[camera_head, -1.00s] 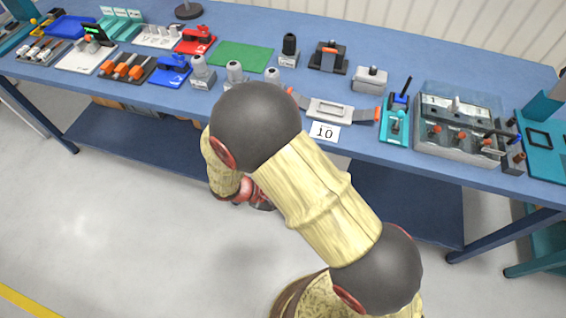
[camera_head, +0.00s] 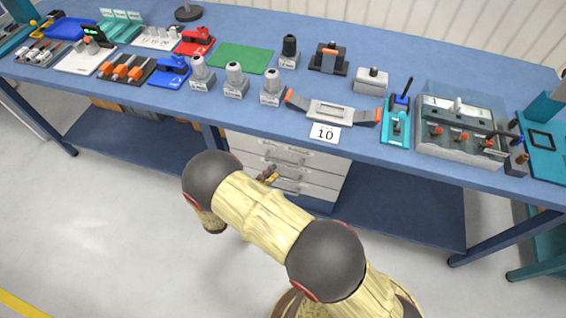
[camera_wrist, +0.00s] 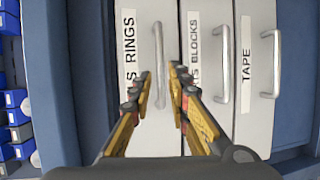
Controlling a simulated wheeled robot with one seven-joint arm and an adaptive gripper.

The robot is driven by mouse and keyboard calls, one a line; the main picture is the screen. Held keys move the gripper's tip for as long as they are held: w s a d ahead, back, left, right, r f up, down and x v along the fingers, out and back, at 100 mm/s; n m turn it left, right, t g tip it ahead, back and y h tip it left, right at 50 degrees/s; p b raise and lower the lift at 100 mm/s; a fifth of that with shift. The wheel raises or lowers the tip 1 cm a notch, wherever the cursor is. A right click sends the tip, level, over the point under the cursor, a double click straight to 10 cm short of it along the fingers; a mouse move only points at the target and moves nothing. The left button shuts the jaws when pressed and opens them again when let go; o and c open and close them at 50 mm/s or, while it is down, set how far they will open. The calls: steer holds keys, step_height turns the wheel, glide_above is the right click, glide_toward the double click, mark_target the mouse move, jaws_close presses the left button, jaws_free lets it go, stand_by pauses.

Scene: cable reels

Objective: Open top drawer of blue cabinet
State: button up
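The drawer cabinet (camera_head: 325,180) stands under the blue bench, with pale grey drawers that all look shut. In the wrist view the picture is turned sideways, with drawers marked RINGS (camera_wrist: 133,130), BLOCKS (camera_wrist: 190,130) and TAPE (camera_wrist: 255,120), each with a bar handle. The RINGS drawer is the uppermost of these. My gripper (camera_wrist: 160,72) is open and empty, with its two fingertips either side of the RINGS drawer's handle (camera_wrist: 159,45) as seen from the wrist. I cannot tell whether the handle lies between the fingers in depth. My gripper also shows small in the head view (camera_head: 268,174).
The blue bench top (camera_head: 225,110) above the cabinet carries several tools and fixtures. A blue lower shelf (camera_head: 405,205) lies right of the cabinet. Blue bins (camera_wrist: 15,115) show at the left of the wrist view. The floor in front is clear.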

mark_target(283, 162)
steer(key=b+x, duration=0.1)
steer(key=x, duration=0.6)
steer(key=shift+w+d+b, duration=0.1)
steer(key=shift+d+b, duration=0.05)
steer(key=shift+b, duration=0.2)
steer(key=shift+c, duration=0.3)
steer(key=c, duration=0.4)
jaws_close()
